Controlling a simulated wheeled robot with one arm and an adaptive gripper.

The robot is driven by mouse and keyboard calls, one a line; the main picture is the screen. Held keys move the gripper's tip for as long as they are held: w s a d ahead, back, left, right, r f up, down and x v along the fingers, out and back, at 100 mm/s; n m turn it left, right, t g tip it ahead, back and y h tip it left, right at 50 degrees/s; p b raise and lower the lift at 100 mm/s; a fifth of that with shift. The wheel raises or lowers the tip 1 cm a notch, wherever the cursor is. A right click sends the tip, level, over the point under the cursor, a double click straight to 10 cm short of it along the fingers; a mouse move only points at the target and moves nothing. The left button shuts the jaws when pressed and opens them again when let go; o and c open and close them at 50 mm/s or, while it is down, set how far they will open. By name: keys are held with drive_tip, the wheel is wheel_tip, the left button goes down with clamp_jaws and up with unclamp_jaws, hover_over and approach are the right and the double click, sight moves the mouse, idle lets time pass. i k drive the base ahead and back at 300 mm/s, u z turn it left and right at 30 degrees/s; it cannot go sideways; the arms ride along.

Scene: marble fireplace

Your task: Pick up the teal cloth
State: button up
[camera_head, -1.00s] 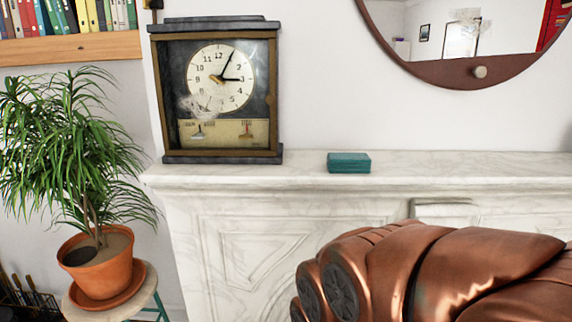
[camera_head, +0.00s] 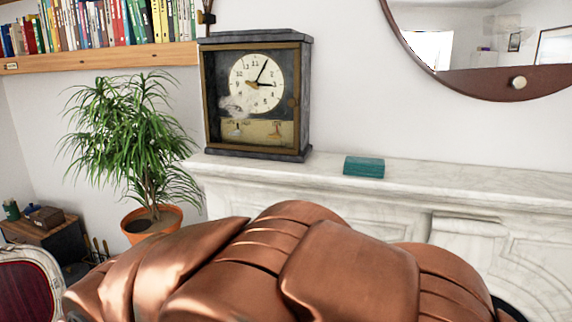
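The teal cloth (camera_head: 364,167) is a small folded block with flat sides. It lies on the white marble mantel (camera_head: 450,187), to the right of the clock and close to the mantel's front edge. Nothing touches it. A large copper-coloured part of my own arm fills the lower middle of the view, below and in front of the mantel. My gripper is not visible, so its place relative to the cloth cannot be seen.
A dark-framed clock (camera_head: 256,95) stands on the mantel's left end. A round mirror (camera_head: 518,82) hangs above. A potted plant (camera_head: 140,140) stands at the left below a bookshelf (camera_head: 110,58). A red chair (camera_head: 28,290) is at lower left. The mantel right of the cloth is clear.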

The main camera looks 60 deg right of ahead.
sight(353, 166)
drive_tip(key=u, duration=1.05)
drive_tip(key=k, duration=1.45)
drive_tip(key=z, duration=1.35)
